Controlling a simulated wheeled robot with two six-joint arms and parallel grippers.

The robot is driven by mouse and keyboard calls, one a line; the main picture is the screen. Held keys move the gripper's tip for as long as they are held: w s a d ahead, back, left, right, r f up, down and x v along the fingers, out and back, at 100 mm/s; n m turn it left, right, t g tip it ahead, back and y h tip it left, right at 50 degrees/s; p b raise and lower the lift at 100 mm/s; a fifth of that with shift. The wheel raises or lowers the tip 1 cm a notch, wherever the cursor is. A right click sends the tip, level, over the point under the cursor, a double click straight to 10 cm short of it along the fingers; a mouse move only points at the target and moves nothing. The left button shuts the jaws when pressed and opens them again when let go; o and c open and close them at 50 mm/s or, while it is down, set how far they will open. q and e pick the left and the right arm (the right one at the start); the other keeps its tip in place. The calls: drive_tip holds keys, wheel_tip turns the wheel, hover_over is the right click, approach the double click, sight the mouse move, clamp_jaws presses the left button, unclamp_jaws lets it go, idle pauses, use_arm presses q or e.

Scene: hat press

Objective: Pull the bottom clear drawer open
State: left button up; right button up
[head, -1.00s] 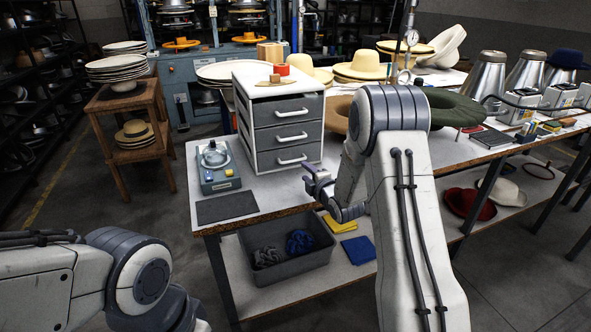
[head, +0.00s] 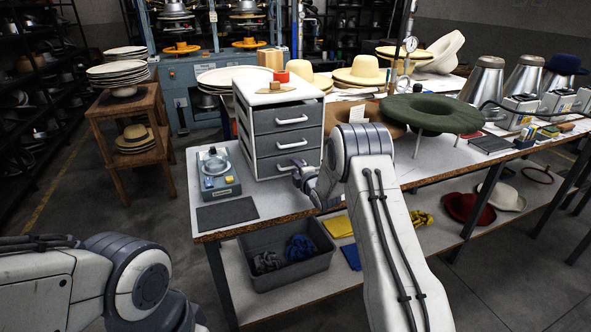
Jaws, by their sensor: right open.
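A white drawer cabinet (head: 249,88) stands on the worktable with three dark grey drawer fronts, each with a pale bar handle. All three fronts look shut. The bottom drawer (head: 270,166) does not look clear; its face is grey. My right gripper (head: 298,168) is open at the right part of the bottom drawer's front and overlaps the handle's right end in the picture. I cannot tell whether it touches the handle. Only links of my left arm show at the lower left; its gripper is out of view.
A blue-grey scale-like device (head: 220,182) and a dark mat (head: 228,214) lie left of the cabinet. A green hat (head: 432,113) stands to the right. A grey bin (head: 262,288) sits on the lower shelf. Bare tabletop (head: 268,200) lies before the cabinet.

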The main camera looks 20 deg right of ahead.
clamp_jaws()
idle(1.4)
